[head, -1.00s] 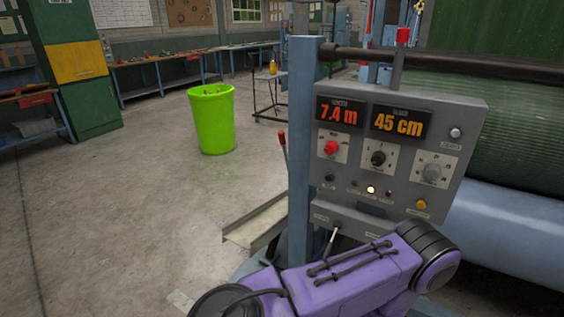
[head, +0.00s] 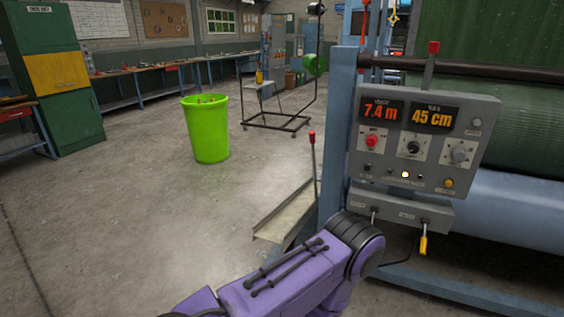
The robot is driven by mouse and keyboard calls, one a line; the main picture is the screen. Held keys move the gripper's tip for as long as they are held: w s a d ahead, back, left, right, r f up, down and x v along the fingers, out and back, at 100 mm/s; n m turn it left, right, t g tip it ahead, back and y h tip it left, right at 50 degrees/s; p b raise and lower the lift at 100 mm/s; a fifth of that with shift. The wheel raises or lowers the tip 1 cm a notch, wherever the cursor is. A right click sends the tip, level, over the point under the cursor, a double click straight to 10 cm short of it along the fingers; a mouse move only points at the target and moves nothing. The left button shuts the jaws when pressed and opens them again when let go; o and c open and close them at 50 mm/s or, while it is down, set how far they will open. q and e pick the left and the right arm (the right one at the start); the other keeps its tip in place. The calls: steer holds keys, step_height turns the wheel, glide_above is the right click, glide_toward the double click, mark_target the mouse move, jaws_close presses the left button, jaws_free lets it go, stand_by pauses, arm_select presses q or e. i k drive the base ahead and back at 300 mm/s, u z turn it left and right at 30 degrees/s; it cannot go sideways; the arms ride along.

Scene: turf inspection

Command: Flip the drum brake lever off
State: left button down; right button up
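A grey lever box (head: 397,208) sits under the control panel (head: 425,140). It carries a short lever (head: 374,214) on the left and a yellow-handled lever (head: 423,243), hanging down, on the right. Their labels are too small to read. A red-tipped lever (head: 313,160) stands nearly upright left of the blue post, and another red-topped lever (head: 431,62) rises above the panel. I cannot tell which is the drum brake lever. A purple arm of mine reaches up from the bottom edge to just below the lever box. Neither gripper shows.
The blue post (head: 338,130) stands at the panel's left side. A green roll (head: 520,120) and a pale blue roller (head: 515,212) lie behind the panel. A lime-green bin (head: 209,130) and a wheeled frame (head: 276,121) stand on the floor. The floor at left is mostly clear.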

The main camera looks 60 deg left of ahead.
mark_target(312, 134)
steer(key=u, duration=1.3)
steer(key=i, duration=0.9)
steer(key=u, duration=0.4)
steer(key=i, duration=0.75)
steer(key=u, duration=0.5)
